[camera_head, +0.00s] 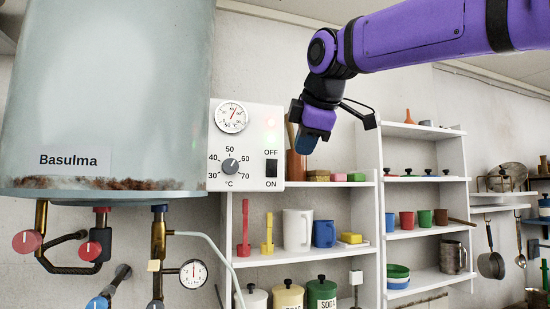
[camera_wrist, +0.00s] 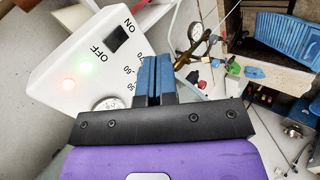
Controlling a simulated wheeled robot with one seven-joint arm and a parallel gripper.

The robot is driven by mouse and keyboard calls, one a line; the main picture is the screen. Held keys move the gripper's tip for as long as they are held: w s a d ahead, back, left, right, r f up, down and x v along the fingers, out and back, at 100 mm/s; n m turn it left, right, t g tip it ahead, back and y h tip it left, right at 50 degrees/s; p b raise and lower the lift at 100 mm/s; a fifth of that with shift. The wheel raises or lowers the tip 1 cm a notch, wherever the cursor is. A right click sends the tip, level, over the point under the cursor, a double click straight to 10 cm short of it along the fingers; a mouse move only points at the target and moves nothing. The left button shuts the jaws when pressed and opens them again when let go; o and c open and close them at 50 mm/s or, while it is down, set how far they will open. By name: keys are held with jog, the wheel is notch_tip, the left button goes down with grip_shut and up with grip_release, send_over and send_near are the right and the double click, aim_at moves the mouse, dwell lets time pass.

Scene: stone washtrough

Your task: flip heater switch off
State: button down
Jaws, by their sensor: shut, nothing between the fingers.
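The heater switch (camera_head: 271,168) is a small black rocker on the white control box (camera_head: 246,112), with OFF printed above it and ON below. It also shows in the wrist view (camera_wrist: 117,39). I cannot tell which end is pressed in. A red and a green light glow on the box in the wrist view. My gripper (camera_head: 306,142) is just right of the box in the head view, pointing down, shut and empty. In the wrist view its blue fingers (camera_wrist: 155,68) are together, cover part of the dial scale and appear apart from the switch.
The grey Basulma tank (camera_head: 110,90) hangs left of the box, with red- and blue-handled valves and pipes below. White shelves (camera_head: 355,265) with mugs, canisters and soap stand below and right. Open air lies in front of the box.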

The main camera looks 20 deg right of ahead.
jog(key=w+r+n, duration=0.1)
jog(key=w+a+r+n, duration=0.1)
jog(key=r, duration=0.1)
jog(key=w+r, duration=0.1)
jog(key=r, duration=0.1)
jog(key=shift+a+n+t, duration=0.2)
jog(key=shift+n+t, duration=0.2)
jog(key=shift+f, duration=0.1)
send_near(271, 164)
jog(key=w+f, duration=0.2)
jog(key=f, duration=0.1)
jog(key=w+f, duration=0.1)
jog(key=f, duration=0.1)
jog(key=shift+w+d+f, duration=0.15)
jog(key=shift+w, duration=0.7)
jog(key=shift+w+r, duration=0.2)
jog(key=shift+w, duration=0.2)
jog(key=shift+r, duration=0.1)
